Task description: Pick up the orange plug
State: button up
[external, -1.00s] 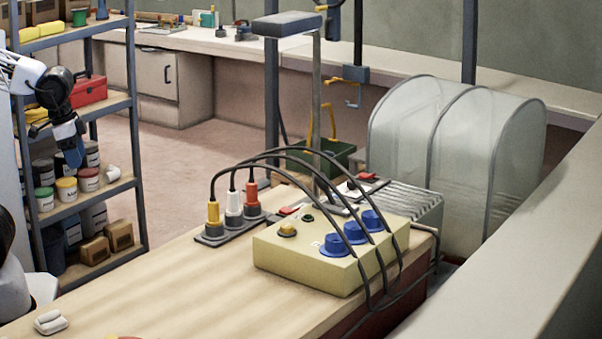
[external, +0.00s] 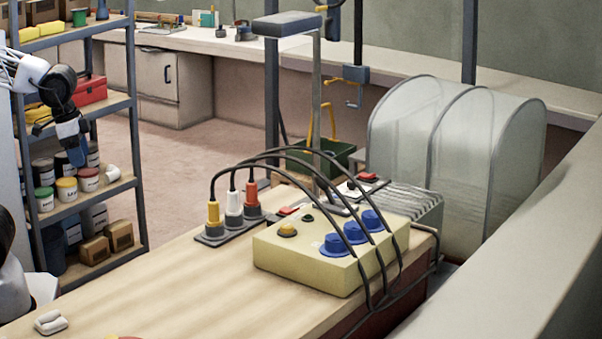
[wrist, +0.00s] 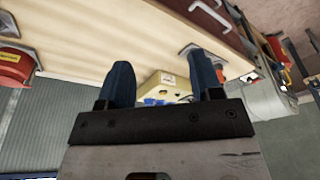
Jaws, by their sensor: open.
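The orange plug (external: 252,196) stands upright in the grey socket strip (external: 212,238) on the wooden bench, with a black cable arching from its top. It is the rearmost of three plugs, beside the white plug (external: 233,205) and the yellow plug (external: 213,214). My gripper (external: 76,156) is at the far left in the external view, in front of the shelf and well away from the plugs. In the wrist view its two blue fingers (wrist: 163,78) are apart with nothing held between them.
A yellow box (external: 320,258) with blue plugs stands right of the socket strip, with black cables arching over it. A metal post with a grey head (external: 286,25) rises behind. The shelf (external: 140,190) is at left. The bench's front left is mostly clear.

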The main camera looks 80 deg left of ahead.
jog(key=w+a+r+m, duration=0.1)
jog(key=w+a+m, duration=0.2)
jog(key=w, duration=0.9)
jog(key=m+g, duration=0.3)
jog(key=m, duration=0.7)
send_over(252, 182)
notch_tip(252, 182, down, 13)
jog(key=shift+s+r, duration=0.1)
jog(key=shift+w+a+f, duration=0.2)
jog(key=shift+w+f, duration=0.1)
jog(key=shift+f, duration=1.3)
jog(key=shift+s+a+f, duration=0.1)
jog(key=shift+f, duration=1.2)
jog(key=shift+s+f, duration=0.1)
jog(key=shift+f, duration=1.2)
